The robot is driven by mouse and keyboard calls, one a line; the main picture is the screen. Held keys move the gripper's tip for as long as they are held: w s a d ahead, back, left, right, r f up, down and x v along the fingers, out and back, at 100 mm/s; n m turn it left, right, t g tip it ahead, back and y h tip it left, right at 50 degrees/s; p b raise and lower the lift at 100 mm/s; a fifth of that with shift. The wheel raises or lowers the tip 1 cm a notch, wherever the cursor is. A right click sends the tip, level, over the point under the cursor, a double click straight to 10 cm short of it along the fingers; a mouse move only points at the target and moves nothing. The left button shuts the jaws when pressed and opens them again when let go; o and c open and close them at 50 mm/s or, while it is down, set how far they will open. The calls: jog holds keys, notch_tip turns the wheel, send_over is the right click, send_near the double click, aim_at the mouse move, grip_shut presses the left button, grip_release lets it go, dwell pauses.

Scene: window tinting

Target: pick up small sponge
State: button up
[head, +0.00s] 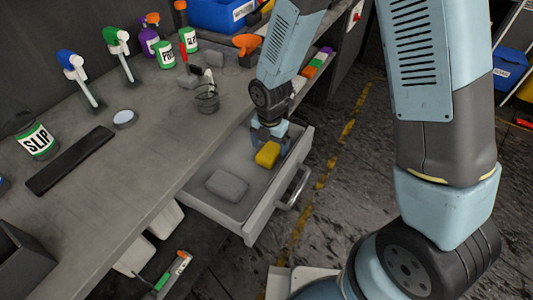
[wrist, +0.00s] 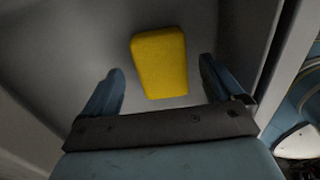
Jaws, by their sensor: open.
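The small sponge is a yellow block (head: 267,154) lying in the open drawer (head: 236,222), toward its far end in the head view. In the wrist view the yellow sponge (wrist: 160,63) sits just beyond and between my two fingertips. My gripper (head: 270,134) is open, with its blue fingers (wrist: 162,80) spread wide on either side of the sponge's line. Nothing is between the fingers that I can see held. A larger grey sponge-like block (head: 227,185) lies nearer in the same drawer, apart from the yellow one.
The drawer's front wall and handle (head: 293,188) stand close on the right. The workbench (head: 150,155) is on the left, with spray bottles, a wire cup (head: 206,97), a black strip (head: 70,160) and a SLIP bottle (head: 37,139). The floor right of the drawer is clear.

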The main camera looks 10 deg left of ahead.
jog(key=shift+f, duration=1.25)
jog(key=c, duration=1)
